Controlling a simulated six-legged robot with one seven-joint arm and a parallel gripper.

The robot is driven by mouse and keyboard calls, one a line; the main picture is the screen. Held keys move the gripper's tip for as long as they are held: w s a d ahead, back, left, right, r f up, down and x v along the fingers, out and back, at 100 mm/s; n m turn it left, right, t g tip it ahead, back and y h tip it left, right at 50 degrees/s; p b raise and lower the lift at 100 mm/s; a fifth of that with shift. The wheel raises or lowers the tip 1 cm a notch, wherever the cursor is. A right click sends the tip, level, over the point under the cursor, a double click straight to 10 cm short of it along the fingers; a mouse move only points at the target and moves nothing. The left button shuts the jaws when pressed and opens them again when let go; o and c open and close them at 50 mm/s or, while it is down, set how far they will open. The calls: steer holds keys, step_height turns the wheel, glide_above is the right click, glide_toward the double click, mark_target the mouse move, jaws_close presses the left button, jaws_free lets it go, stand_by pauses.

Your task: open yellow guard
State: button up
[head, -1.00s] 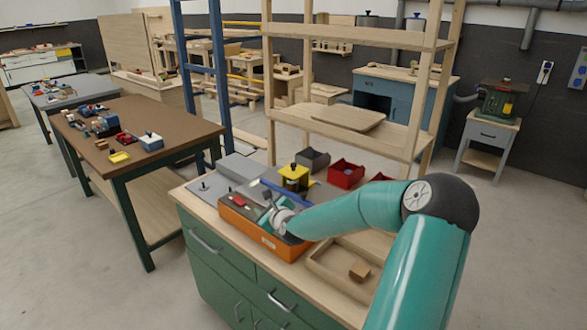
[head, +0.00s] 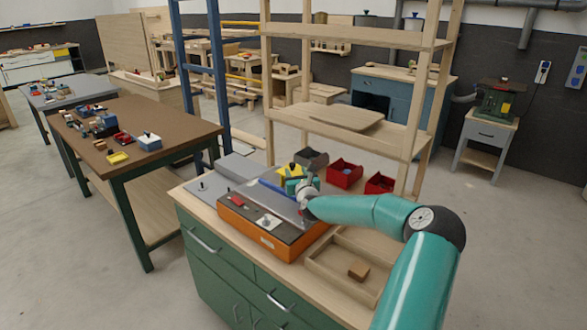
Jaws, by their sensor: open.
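The yellow guard (head: 287,169) stands at the back of the orange machine (head: 262,241), which has a dark grey top. Only the upper part of the guard shows, with a dark knob on top. My gripper (head: 291,187) is right in front of the guard and covers its lower part. Its jaws are open. I cannot tell whether the fingers touch the guard or how far the guard is raised.
The machine sits on a green cabinet with a wooden top. A wooden tray (head: 318,268) with a small brown block (head: 358,269) lies to its right. Red bins (head: 345,174) and a grey bin (head: 313,159) stand behind. Wooden shelving (head: 350,128) rises at the back.

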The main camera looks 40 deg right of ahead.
mark_target(293, 166)
steer(key=shift+x, duration=2.1)
jaws_close()
